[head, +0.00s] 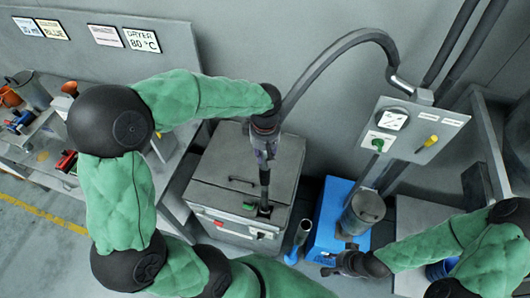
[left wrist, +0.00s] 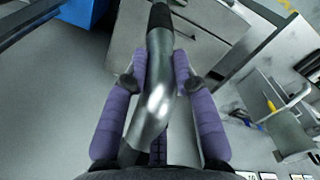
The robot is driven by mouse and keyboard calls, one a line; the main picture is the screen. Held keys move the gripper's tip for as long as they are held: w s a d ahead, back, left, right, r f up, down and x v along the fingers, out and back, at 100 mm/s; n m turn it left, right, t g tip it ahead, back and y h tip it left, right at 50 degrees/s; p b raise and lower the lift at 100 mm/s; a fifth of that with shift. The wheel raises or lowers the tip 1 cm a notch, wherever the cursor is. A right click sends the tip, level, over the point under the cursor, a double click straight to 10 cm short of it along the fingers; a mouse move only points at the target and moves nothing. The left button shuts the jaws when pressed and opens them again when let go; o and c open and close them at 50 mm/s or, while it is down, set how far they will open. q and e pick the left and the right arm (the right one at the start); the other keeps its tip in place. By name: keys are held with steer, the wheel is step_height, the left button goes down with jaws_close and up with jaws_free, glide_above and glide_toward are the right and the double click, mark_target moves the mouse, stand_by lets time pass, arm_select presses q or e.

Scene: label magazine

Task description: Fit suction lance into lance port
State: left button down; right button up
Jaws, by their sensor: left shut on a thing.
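My left gripper (head: 265,158) is above the grey cabinet, pointing down. Its purple fingers (left wrist: 160,65) are shut on the suction lance (left wrist: 157,105), a bent silver tube with a black sleeve. In the head view the lance's dark lower end (head: 264,190) hangs roughly upright below the fingers. It reaches a dark fitting (head: 264,212) near the cabinet's front edge, which looks like the lance port. I cannot tell whether the tip is inside or just above it. My right gripper (head: 336,265) is low beside the metal canister; its fingers are too small to read.
A cluttered bench (head: 45,150) is at left.

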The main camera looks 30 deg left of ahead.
mark_target(265, 177)
arm_select(q)
steer(key=shift+f+b, duration=5.7)
steer(key=shift+f, duration=1.55)
steer(key=c, duration=0.9)
jaws_free()
step_height(265, 177, up, 12)
